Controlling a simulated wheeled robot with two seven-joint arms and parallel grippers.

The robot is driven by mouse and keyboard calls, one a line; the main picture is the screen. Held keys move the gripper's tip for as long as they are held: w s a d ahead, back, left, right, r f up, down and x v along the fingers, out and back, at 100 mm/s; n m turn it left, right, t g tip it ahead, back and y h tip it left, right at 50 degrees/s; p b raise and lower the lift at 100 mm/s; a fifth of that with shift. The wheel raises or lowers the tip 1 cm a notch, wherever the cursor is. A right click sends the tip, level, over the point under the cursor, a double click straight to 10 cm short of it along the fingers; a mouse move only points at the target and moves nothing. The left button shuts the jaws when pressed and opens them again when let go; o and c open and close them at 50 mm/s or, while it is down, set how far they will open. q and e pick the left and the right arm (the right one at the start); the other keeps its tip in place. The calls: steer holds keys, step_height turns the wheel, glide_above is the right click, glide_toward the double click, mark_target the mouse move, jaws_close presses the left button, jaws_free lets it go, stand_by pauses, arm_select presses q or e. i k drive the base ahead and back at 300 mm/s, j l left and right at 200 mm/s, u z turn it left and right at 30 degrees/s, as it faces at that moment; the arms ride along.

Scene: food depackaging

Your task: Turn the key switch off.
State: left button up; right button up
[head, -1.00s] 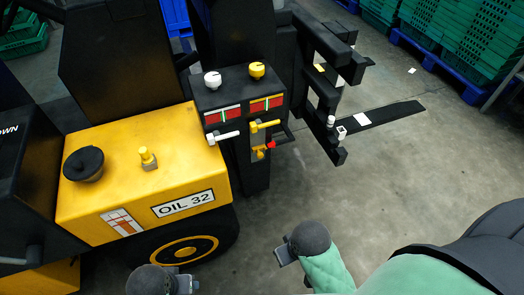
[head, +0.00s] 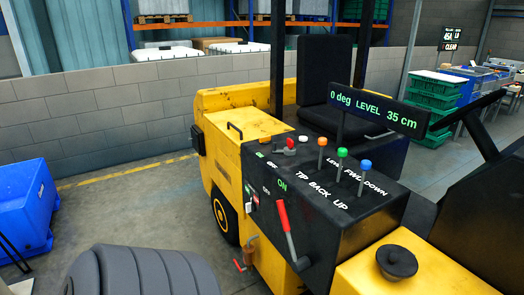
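A small red key-like knob (head: 290,145) stands on a light base on top of the forklift's black control console. Small labels lie in front of it; one seems to read OFF, but the lettering is small. I cannot tell which way the knob is turned. A long red-handled lever (head: 287,226) is on the console's side face, below a green ON label (head: 282,184). Neither of my grippers is in view. A grey rounded part at the bottom left looks like my own arm.
Orange, green and blue knobbed levers (head: 342,154) stand right of the red knob. A display post (head: 378,109) reads "0 deg LEVEL 35 cm". The black seat (head: 345,82) is behind. A blue bin (head: 28,212) stands left. Floor between bin and forklift is clear.

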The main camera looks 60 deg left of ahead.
mark_target(287, 152)
steer(key=j+u, duration=0.25)
steer(key=u, duration=0.2)
steer(key=j+u, duration=0.2)
steer(key=u, duration=0.3)
steer(key=i+j+u, duration=0.1)
steer(key=u, duration=0.35)
steer(key=i+j, duration=0.1)
steer(key=j, duration=0.25)
